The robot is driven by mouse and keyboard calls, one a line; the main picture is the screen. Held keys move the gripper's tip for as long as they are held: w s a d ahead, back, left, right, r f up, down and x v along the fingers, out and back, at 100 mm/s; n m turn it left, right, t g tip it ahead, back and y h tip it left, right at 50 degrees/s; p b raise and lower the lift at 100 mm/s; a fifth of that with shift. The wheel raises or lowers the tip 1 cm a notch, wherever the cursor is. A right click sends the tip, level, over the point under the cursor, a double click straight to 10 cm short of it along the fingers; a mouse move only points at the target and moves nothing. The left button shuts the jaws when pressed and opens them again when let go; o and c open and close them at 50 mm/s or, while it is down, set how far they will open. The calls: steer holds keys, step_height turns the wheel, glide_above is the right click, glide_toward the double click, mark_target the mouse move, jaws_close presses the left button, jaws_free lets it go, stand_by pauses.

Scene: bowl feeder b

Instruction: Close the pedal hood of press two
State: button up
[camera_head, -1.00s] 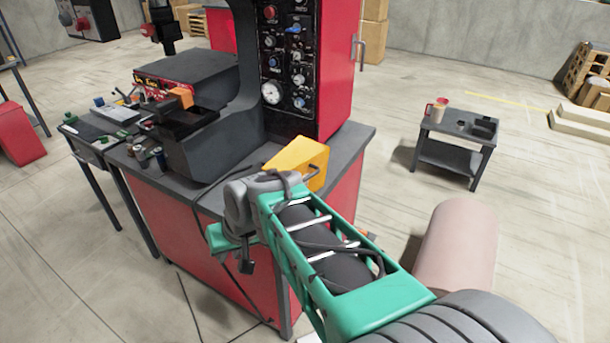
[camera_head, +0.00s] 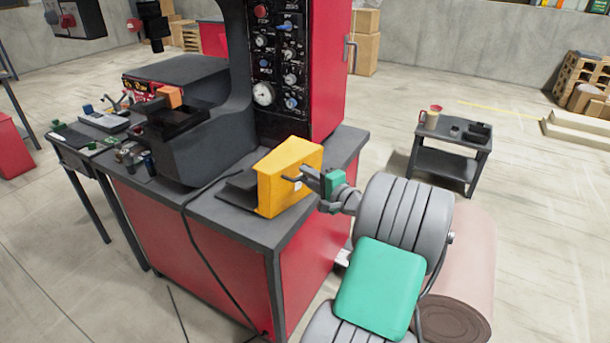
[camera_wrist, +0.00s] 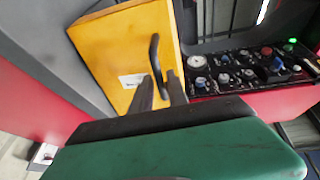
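The yellow pedal hood (camera_head: 284,178) stands raised at the right end of the press bench, beside the red control cabinet. A dark flat plate (camera_head: 238,190) shows at its left. The hood fills the upper middle of the wrist view (camera_wrist: 115,50), with a white label and a dark curved bar handle (camera_wrist: 154,55) on the face towards me. My gripper (camera_head: 300,176) is at the hood's handle side. In the wrist view its two dark fingers (camera_wrist: 159,78) are slightly apart, with the handle's lower end appearing between them. Whether they touch it is unclear.
The control panel (camera_head: 277,60) with knobs and a gauge is behind the hood. A black cable (camera_head: 190,240) hangs over the bench front. A small side table (camera_head: 450,145) with a cup stands at right, with open floor around it.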

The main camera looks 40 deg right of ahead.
steer(key=shift+w+f, duration=0.1)
steer(key=shift+w, duration=0.55)
steer(key=shift+c, duration=0.6)
jaws_close()
stand_by(0.4)
